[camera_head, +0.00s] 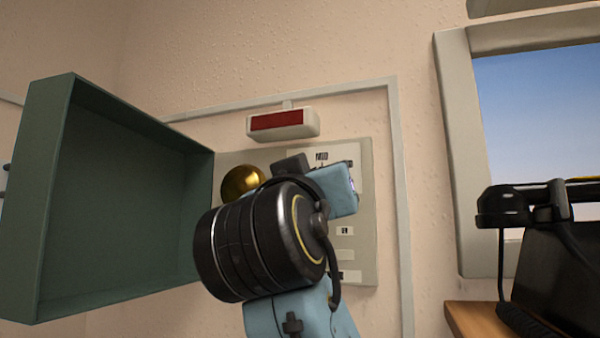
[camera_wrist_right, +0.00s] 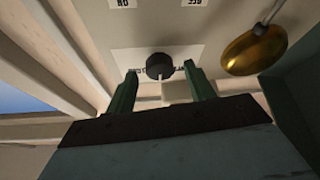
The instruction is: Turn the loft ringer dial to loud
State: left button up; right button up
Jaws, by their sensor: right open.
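In the right wrist view the ringer dial is a small round black knob (camera_wrist_right: 159,66) on a white printed label (camera_wrist_right: 130,60). The label's print appears inverted and is partly hidden, so I cannot read the settings. My right gripper (camera_wrist_right: 163,72) is open, with one green finger on each side of the knob and gaps showing between fingers and knob. In the head view my right arm and blue hand (camera_head: 335,190) cover the dial and the middle of the beige wall panel (camera_head: 366,245). My left gripper is not in view.
An open green box-like cover (camera_head: 110,200) stands out left of the panel. A brass bell (camera_head: 240,181) is close beside my right arm. A red-fronted box (camera_head: 282,123) is above. A black telephone (camera_head: 545,235) stands on a wooden surface (camera_head: 465,318) by the window at right.

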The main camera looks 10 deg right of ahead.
jog(key=shift+w+d+r, duration=0.1)
jog(key=shift+w+d, duration=0.05)
jog(key=shift+w, duration=0.2)
jog(key=shift+c, duration=0.3)
jog(key=c, duration=0.9)
jog(key=shift+w+a+r+m+g+h+b, duration=0.1)
jog(key=shift+m+g+h+b, duration=0.6)
jog(key=shift+m, duration=1.65)
jog(key=shift+a+m+g+h+b, duration=0.1)
jog(key=shift+m+g+h+b, duration=0.25)
jog(key=shift+m+g+h, duration=1.4)
jog(key=shift+w+a+r+m+g+h+b, duration=0.15)
jog(key=shift+m+b, duration=0.35)
jog(key=shift+m, duration=2.5)
jog(key=shift+s+d+f+m, duration=0.1)
jog(key=shift+m, duration=0.2)
jog(key=o, duration=1)
jog(key=shift+c, duration=0.2)
